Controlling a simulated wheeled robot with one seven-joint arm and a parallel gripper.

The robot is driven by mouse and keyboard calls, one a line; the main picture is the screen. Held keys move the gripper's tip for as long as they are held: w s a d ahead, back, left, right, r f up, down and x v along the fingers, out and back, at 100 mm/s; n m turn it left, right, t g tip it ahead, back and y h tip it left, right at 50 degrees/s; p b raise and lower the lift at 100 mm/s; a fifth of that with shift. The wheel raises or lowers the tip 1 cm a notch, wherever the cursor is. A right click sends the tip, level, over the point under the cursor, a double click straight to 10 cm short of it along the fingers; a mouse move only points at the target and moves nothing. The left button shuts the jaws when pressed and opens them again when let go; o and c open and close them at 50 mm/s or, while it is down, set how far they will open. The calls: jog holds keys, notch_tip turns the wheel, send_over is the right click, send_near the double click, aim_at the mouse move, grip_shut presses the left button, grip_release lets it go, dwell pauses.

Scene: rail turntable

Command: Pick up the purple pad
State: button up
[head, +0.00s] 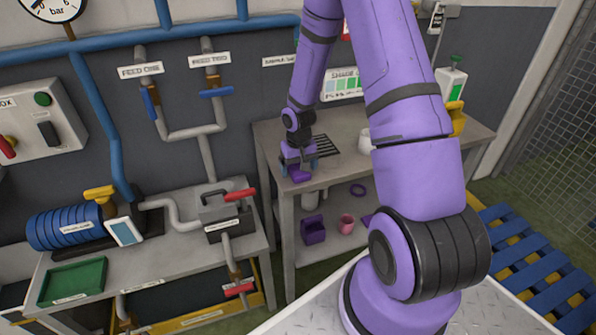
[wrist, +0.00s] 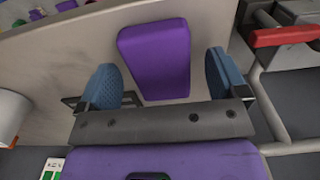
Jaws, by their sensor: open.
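The purple pad (wrist: 155,50) lies flat on the grey bench top, in the upper middle of the wrist view. In the head view the pad (head: 300,176) shows as a small purple patch near the bench's front left corner. My gripper (wrist: 160,76) is open, with one blue finger on each side of the pad's near part in the picture and a gap to it on both sides. In the head view my gripper (head: 299,163) points down just above the pad. I cannot tell how high the fingertips are above the bench.
The bench (head: 345,177) has a slotted black grate (head: 325,146) and a white jug (head: 365,140) behind my gripper. Its lower shelf holds a purple caddy (head: 313,230) and a pink cup (head: 346,223). A pipe stand with a red handle (head: 240,195) is to the left.

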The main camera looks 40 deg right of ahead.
jog(key=shift+f, duration=0.45)
jog(key=c, duration=1)
jog(key=shift+r, duration=0.2)
